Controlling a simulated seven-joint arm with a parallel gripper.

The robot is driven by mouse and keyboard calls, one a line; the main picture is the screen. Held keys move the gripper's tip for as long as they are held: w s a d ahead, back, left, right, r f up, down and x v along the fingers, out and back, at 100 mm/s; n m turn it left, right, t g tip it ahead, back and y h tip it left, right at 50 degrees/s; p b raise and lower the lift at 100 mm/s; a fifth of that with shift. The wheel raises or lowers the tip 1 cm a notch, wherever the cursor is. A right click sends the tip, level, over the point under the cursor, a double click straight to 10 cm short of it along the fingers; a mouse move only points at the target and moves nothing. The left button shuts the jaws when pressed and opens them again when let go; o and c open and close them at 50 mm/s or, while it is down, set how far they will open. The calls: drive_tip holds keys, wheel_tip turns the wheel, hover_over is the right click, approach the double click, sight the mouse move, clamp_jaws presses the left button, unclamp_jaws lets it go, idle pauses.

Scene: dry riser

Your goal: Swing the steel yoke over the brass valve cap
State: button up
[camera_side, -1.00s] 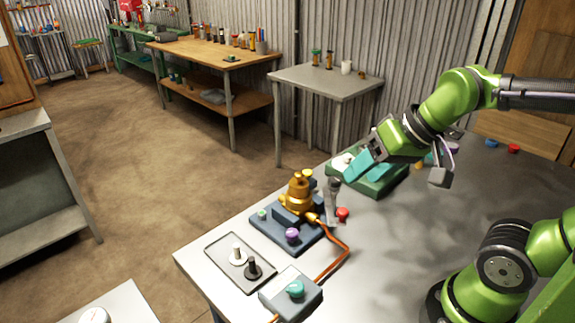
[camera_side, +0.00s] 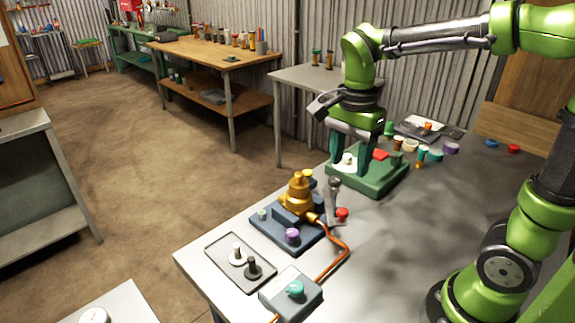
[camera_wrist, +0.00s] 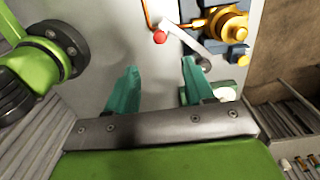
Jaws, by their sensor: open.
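The brass valve cap (camera_side: 297,197) stands upright on a dark blue base at the near side of the bench. It also shows at the upper right of the wrist view (camera_wrist: 227,24). The steel yoke (camera_side: 332,203) is a grey bar beside the cap, to its right in the side view, not over it. In the wrist view the yoke (camera_wrist: 186,40) lies slanted, near a red knob (camera_wrist: 160,37). My gripper (camera_wrist: 160,66) is open with nothing between its teal fingers, short of the yoke. In the side view my gripper (camera_side: 352,165) is above the green tray.
The green tray (camera_side: 385,186) stands behind the yoke. An orange hose (camera_side: 343,246) runs from the cap's base to a grey box (camera_side: 305,302) with a teal knob. A purple knob (camera_side: 292,236) sits on the base. Several coloured caps lie at the back; the bench's right middle is clear.

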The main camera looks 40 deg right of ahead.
sight(343, 211)
wheel_tip(343, 211, down, 12)
drive_tip(key=shift+f, duration=0.1)
idle(0.4)
clamp_jaws()
